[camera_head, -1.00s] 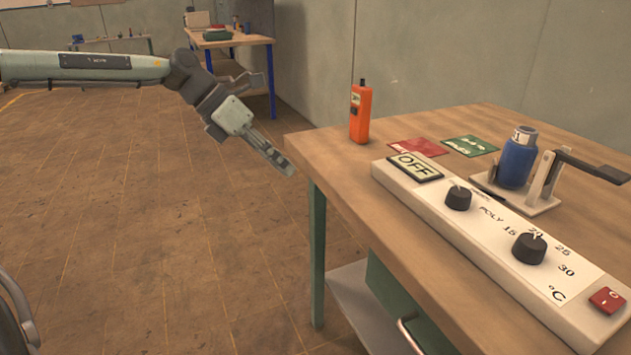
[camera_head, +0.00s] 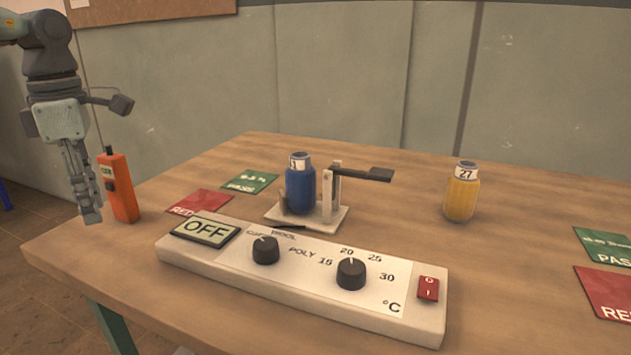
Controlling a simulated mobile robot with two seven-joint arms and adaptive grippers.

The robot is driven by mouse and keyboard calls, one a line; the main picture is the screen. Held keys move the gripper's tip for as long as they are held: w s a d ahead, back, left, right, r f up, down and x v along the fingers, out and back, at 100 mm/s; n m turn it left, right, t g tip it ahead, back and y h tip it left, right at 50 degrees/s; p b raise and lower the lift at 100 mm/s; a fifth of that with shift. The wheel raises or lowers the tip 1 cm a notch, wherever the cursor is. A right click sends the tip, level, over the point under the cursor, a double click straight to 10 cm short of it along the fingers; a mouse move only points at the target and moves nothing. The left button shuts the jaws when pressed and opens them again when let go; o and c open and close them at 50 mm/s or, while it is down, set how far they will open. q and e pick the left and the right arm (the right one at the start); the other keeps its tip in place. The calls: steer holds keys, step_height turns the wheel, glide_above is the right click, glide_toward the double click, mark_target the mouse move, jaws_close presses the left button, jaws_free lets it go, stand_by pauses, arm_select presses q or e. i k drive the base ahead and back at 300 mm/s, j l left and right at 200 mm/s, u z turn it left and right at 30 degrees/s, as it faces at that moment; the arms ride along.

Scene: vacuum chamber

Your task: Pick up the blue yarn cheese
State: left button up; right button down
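The blue yarn cheese (camera_head: 300,192) stands upright on a small white stand (camera_head: 328,216) in the middle of the table. It has a pale top with a label. A dark lever arm on a post is just to its right. My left gripper (camera_head: 90,208) points down at the table's left side, in front of and left of the orange handheld device. It is well left of the blue yarn cheese and does not touch it. Its fingers look close together, but side-on, so I cannot tell if they are shut. My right gripper is not in view.
A white control box (camera_head: 300,272) with an OFF display, dials and a red switch lies before the stand. An orange handheld device (camera_head: 119,188) stands at left. A yellow yarn cheese (camera_head: 461,192) stands at right. Green PASS and red cards (camera_head: 198,203) lie on the wooden table (camera_head: 520,300).

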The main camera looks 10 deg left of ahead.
mark_target(301, 176)
steer(key=j+z, duration=1.2)
steer(key=z, duration=0.2)
steer(key=k+j+z, duration=0.1)
steer(key=z, duration=0.3)
steer(key=j, duration=0.1)
